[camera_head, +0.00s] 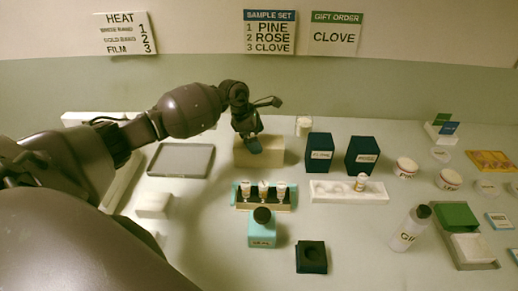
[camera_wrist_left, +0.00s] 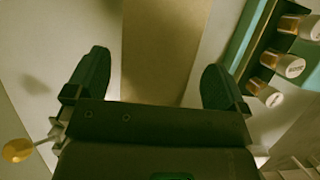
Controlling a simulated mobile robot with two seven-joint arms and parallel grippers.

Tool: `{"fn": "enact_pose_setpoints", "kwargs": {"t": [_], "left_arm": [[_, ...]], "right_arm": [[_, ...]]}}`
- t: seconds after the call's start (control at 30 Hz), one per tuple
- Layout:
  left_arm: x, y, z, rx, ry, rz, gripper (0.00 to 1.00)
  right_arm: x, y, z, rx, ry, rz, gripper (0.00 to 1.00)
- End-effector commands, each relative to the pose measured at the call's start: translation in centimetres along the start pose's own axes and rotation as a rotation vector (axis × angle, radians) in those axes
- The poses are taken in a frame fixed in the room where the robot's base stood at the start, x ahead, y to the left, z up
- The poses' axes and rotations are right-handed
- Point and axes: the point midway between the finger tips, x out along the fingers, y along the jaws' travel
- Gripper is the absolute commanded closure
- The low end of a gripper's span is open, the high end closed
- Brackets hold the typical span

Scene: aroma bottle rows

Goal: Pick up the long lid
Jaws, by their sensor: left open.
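A long tan block (camera_head: 274,151), which may be the long lid, lies on the table behind the bottle rack. My left gripper (camera_head: 250,141) is above its left part, with a finger in front of it. In the left wrist view a tan panel (camera_wrist_left: 165,45) runs between the two spread dark fingers (camera_wrist_left: 155,82). The gripper is open and empty. Whether the fingertips touch the block cannot be told. My right gripper is not in view.
Dark blue boxes (camera_head: 319,153) stand to the right. A grey tray (camera_head: 181,160) lies to the left. A white cup (camera_head: 304,126) stands behind.

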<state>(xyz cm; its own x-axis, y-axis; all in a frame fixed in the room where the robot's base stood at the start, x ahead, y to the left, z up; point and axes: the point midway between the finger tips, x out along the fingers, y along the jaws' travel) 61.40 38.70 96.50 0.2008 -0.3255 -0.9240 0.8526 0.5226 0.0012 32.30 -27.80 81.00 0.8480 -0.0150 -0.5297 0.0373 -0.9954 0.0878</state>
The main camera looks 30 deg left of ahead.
Motion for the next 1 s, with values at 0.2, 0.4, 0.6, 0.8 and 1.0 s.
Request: {"fn": "enact_pose_setpoints", "kwargs": {"t": [0.2,0.4,0.6,0.8,1.0], "left_arm": [[2.9,0.1,0.1,-0.002,-0.002,-0.003,0.00],[4.1,0.1,0.0,0.000,-0.001,-0.001,0.00],[4.1,0.1,0.0,0.000,-0.001,-0.001,0.00],[4.1,0.1,-0.1,0.000,0.000,-0.001,0.00],[4.3,0.1,-0.1,0.000,0.000,0.000,0.00]], "right_arm": [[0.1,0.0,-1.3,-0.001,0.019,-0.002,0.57],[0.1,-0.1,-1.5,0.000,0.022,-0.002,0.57],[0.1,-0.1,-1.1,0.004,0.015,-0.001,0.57],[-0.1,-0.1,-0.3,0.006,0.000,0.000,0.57],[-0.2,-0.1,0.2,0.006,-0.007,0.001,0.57]]}}
